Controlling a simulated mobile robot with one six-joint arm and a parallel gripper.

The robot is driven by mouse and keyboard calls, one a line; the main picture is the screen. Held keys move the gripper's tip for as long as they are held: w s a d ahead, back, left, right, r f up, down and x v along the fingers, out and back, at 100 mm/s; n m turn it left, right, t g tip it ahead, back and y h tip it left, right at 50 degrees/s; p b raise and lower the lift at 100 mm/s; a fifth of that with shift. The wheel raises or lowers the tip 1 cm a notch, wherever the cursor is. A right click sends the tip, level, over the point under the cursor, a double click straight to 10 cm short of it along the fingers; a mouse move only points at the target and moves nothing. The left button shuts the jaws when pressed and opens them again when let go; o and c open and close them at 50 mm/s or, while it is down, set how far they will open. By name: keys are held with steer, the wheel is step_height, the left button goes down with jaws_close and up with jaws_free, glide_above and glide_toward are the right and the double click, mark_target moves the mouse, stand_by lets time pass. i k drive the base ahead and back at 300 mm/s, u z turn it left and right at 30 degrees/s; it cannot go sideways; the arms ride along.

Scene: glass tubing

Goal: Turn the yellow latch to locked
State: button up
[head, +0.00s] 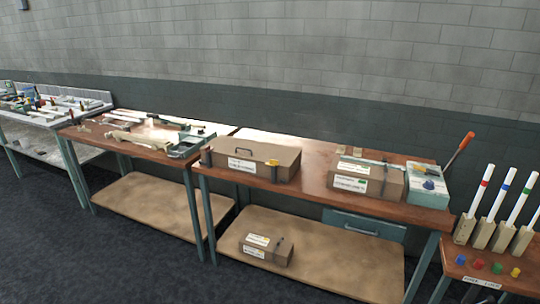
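A brown case (252,157) with a dark handle on its lid lies on the middle workbench (325,160). My gripper is not in view.
A smaller labelled brown box (352,184) and a pale green unit (427,188) with a red-handled lever (460,148) stand to the right. Another box (266,248) lies on the lower shelf. A rack of colour-banded white tubes (495,228) is at far right. Dark floor (120,260) is clear in front.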

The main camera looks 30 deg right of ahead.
mark_target(274, 163)
steer(key=u, duration=0.1)
steer(key=i, duration=0.95)
steer(key=u, duration=0.4)
